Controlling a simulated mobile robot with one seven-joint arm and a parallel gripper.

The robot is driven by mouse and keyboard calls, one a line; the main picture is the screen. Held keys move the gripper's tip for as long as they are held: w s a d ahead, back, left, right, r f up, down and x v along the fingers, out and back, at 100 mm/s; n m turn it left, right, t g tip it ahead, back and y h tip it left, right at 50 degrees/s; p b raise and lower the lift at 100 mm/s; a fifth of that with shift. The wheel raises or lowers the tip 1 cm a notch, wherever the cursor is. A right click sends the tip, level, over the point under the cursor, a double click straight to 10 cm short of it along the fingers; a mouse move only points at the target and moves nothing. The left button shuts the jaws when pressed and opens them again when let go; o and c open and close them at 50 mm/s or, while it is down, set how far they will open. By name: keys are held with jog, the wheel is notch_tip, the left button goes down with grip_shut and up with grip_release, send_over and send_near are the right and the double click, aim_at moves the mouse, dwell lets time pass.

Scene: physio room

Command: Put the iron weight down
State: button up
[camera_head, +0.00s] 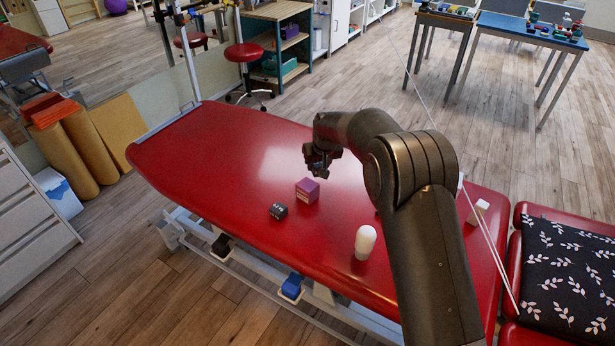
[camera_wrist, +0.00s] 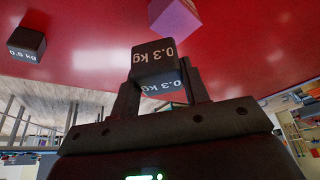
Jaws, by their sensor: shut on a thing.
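My gripper (camera_head: 321,168) is over the red treatment couch (camera_head: 215,135), beyond the purple box in the head view. In the wrist view my gripper (camera_wrist: 162,92) is shut on a dark iron weight (camera_wrist: 153,62) marked 0.3 kg, with one finger on each side. In the head view the held weight is hard to tell from the dark gripper. I cannot tell how large the gap between it and the couch is. A second dark weight (camera_head: 278,211) sits on the couch near its front edge; it also shows in the wrist view (camera_wrist: 27,41).
A purple box (camera_head: 307,192) stands beside the second weight. A white rounded bottle (camera_head: 365,242) and a small pale box (camera_head: 479,211) stand further right, by my arm. The left half of the couch is clear. A red stool (camera_head: 243,53) stands behind it.

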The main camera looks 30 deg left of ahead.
jog(key=a, duration=0.1)
jog(key=a+f, duration=0.2)
jog(key=shift+s+a, duration=0.3)
jog(key=shift+a+f, duration=0.1)
jog(key=shift+f, duration=2.05)
jog(key=shift+f, duration=0.15)
jog(key=o, duration=1.2)
jog(key=shift+c, duration=0.2)
jog(key=v, duration=1.2)
